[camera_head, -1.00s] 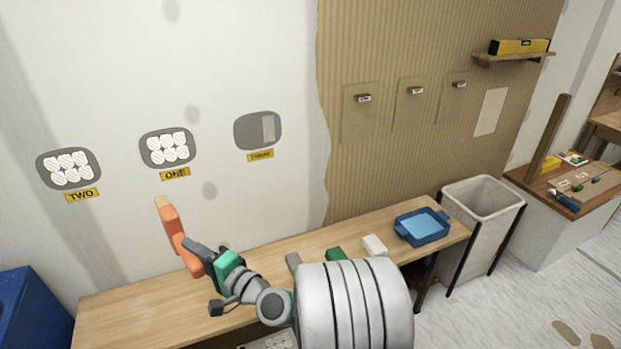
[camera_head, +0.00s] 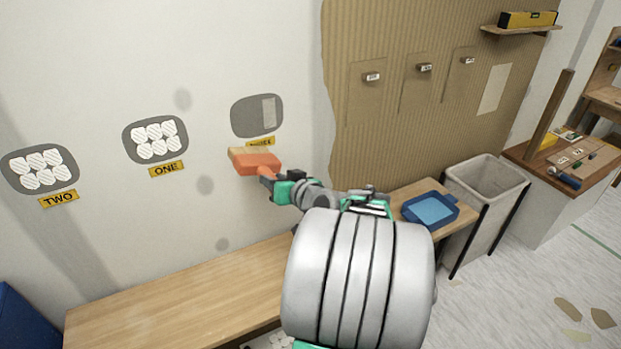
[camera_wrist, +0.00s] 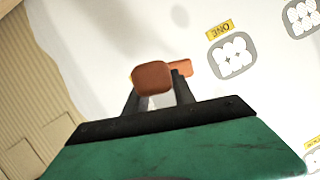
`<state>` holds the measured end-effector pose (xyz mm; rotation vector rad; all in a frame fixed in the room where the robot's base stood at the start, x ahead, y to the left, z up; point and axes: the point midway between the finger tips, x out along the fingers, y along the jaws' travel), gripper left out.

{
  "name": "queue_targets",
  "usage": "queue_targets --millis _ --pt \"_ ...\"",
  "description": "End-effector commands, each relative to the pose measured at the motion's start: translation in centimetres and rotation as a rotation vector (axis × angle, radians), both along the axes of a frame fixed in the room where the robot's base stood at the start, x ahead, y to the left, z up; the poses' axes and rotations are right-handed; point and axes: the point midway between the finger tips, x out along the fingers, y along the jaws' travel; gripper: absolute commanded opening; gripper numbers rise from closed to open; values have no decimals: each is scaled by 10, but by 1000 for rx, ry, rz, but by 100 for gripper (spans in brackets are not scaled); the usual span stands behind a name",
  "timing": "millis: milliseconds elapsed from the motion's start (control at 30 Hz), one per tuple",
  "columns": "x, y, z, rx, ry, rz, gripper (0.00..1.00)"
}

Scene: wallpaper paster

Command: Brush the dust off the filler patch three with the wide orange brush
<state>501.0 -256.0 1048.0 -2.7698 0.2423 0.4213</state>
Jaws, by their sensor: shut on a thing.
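The wide orange brush (camera_head: 256,163) has an orange body and a pale tan bristle edge. My gripper (camera_head: 277,184) is shut on its handle. The brush is held up just below and slightly left of patch three (camera_head: 244,117), with the bristles toward the wall; I cannot tell whether it touches. Patch three is a grey rounded patch with a pale strip at its right side. Its yellow label (camera_head: 262,142) is partly covered by the brush. In the wrist view the brush handle (camera_wrist: 153,78) stands between the fingers, end-on.
Patches one (camera_head: 156,140) and two (camera_head: 40,170) bear white hatched pads. Below runs a wooden bench (camera_head: 180,293) with a blue tray (camera_head: 430,211) at its right end. A grey bin (camera_head: 487,180) stands beside it. Corrugated board (camera_head: 400,120) covers the wall's right part.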

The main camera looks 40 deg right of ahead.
Motion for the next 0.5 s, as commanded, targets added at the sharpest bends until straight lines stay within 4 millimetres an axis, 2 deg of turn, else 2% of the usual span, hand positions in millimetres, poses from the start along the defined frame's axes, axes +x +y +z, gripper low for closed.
queue_targets --millis 33,100,200,300,500 --pt "-12 -25 -1 -86 19 -24 0" --pt "-26 -50 1 -181 44 -40 0" --pt "-40 -73 3 -259 65 -56 0" --pt "-47 -82 5 -290 73 -61 0" --pt "-47 -82 5 -294 74 -60 0"
